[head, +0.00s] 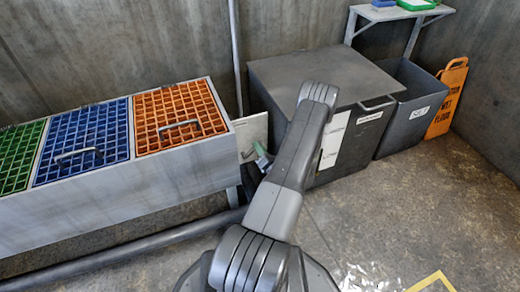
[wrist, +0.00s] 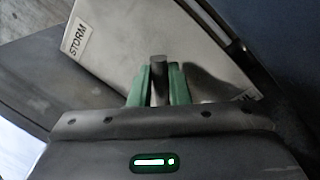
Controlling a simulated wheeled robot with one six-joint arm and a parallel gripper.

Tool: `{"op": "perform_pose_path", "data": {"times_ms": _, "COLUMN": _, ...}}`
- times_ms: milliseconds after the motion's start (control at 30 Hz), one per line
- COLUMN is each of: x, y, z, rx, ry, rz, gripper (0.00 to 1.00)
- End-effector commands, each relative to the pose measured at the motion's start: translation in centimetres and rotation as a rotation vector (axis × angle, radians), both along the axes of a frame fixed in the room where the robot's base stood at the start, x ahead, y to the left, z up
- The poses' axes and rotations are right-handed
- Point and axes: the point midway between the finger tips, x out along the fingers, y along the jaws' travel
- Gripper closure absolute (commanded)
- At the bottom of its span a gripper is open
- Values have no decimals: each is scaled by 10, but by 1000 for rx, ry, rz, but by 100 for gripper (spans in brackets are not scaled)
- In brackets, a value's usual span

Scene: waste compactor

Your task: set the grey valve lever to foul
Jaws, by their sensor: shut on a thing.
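The grey valve lever (wrist: 158,64) stands between the green fingers of my gripper (wrist: 159,86) in the wrist view. The gripper is shut on it. Behind the lever is a pale plate (wrist: 135,45) with a STORM label (wrist: 76,41) at upper left. Another label (wrist: 246,97) at the lower right is mostly cut off by shadow and the gripper; only its last letters show. In the head view the pale plate (head: 251,130) is by the wall, and my gripper (head: 262,160) is in front of it. The lever is hidden there by my arm.
A grey bench with green (head: 18,157), blue (head: 82,142) and orange (head: 180,116) grates is on the left. A large dark box (head: 318,75) stands close right of the plate. A pipe (head: 130,250) runs along the floor. The floor at right is open.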

Motion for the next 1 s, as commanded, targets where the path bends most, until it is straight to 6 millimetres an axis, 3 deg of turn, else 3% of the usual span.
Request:
{"op": "perform_pose_path", "data": {"times_ms": 267, "x": -1, "y": -2, "z": 6, "rx": 8, "ry": -13, "rz": 1, "gripper": 100}}
{"op": "perform_pose_path", "data": {"times_ms": 300, "x": -3, "y": -2, "z": 7, "rx": 10, "ry": -13, "rz": 3, "gripper": 76}}
{"op": "perform_pose_path", "data": {"times_ms": 400, "x": -4, "y": -3, "z": 8, "rx": 13, "ry": -15, "rz": 3, "gripper": 62}}
{"op": "perform_pose_path", "data": {"times_ms": 767, "x": -10, "y": -8, "z": 9, "rx": 14, "ry": -15, "rz": -1, "gripper": 62}}
{"op": "perform_pose_path", "data": {"times_ms": 1000, "x": -50, "y": -28, "z": 3, "rx": 18, "ry": -13, "rz": -4, "gripper": 62}}
